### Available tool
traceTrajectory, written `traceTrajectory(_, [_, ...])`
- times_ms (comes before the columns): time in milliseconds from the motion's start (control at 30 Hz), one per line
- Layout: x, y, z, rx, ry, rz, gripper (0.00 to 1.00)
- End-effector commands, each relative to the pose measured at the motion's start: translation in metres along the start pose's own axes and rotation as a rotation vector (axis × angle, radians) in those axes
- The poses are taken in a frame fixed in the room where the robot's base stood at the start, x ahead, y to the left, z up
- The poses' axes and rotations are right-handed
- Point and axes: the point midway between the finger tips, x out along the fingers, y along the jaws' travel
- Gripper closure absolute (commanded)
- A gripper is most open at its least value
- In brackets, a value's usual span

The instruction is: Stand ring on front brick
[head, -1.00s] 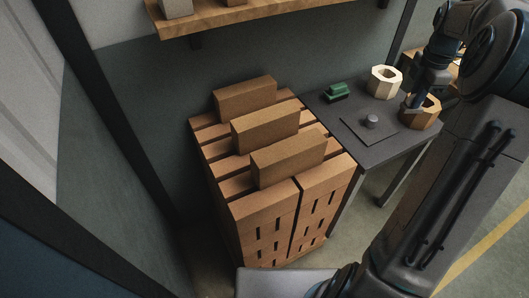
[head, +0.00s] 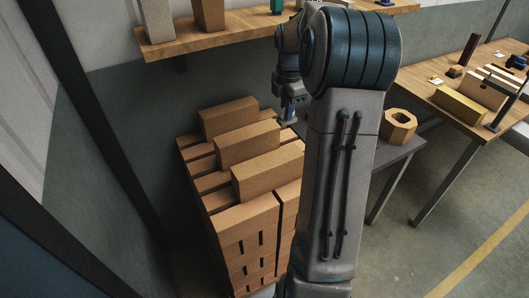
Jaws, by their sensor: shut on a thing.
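My gripper (head: 290,112) points down beyond the right end of the rear brick, near the far left corner of the dark table. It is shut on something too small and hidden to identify. The front brick (head: 268,172) lies lengthwise on top of the brick stack, nearest to me. The middle brick (head: 247,144) and rear brick (head: 228,118) lie behind it, with gaps between. A tan eight-sided ring (head: 396,135) rests on the dark table, right of my arm and apart from the gripper. My arm hides much of that table.
The slatted brick stack (head: 245,228) stands below the bricks. A wooden shelf (head: 215,37) hangs above, holding upright blocks. A wooden workbench (head: 440,92) with a yellow block (head: 459,105) is at the right. The floor (head: 455,215) in front of it is clear.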

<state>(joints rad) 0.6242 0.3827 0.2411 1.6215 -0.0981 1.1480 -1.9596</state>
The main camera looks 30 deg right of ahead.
Motion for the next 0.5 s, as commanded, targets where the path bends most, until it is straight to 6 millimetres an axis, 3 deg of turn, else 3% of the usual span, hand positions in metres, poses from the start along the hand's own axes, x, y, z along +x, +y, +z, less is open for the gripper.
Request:
traceTrajectory(300, [0.037, -0.028, -0.061, -0.007, 0.001, -0.003, 1.0])
traceTrajectory(500, [0.05, -0.036, -0.079, -0.006, 0.001, -0.001, 1.0])
